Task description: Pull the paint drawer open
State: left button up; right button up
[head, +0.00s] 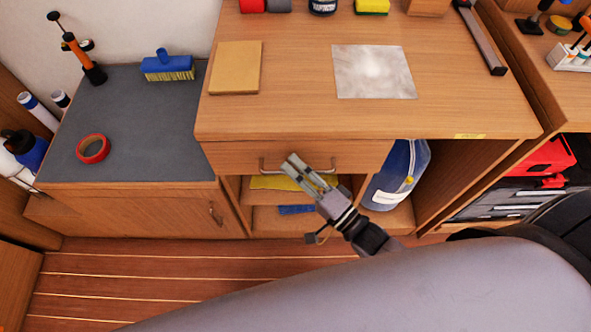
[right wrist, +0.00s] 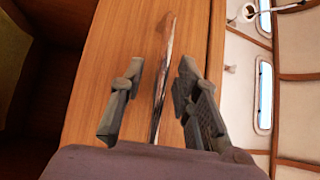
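The drawer (head: 360,155) is a wide wooden front just under the workbench top, and it looks shut. Its slim metal bar handle (head: 272,172) runs along the front, partly hidden by my right gripper (head: 297,164). In the right wrist view the handle (right wrist: 163,75) stands between the two fingers of the right gripper (right wrist: 160,78). The fingers are apart, one on each side of the bar, with gaps showing, so the gripper is open. The drawer front (right wrist: 112,60) fills the middle of that view. My left gripper is not in view.
The workbench top (head: 300,115) holds a tan block (head: 235,68) and a pale sheet (head: 374,72). Below the drawer are open shelves and a blue container (head: 397,175). A lower cabinet (head: 150,213) stands left, with red tape (head: 93,149) on top.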

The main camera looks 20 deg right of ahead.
jog(key=shift+c, duration=0.5)
grip_shut()
dwell(0.4)
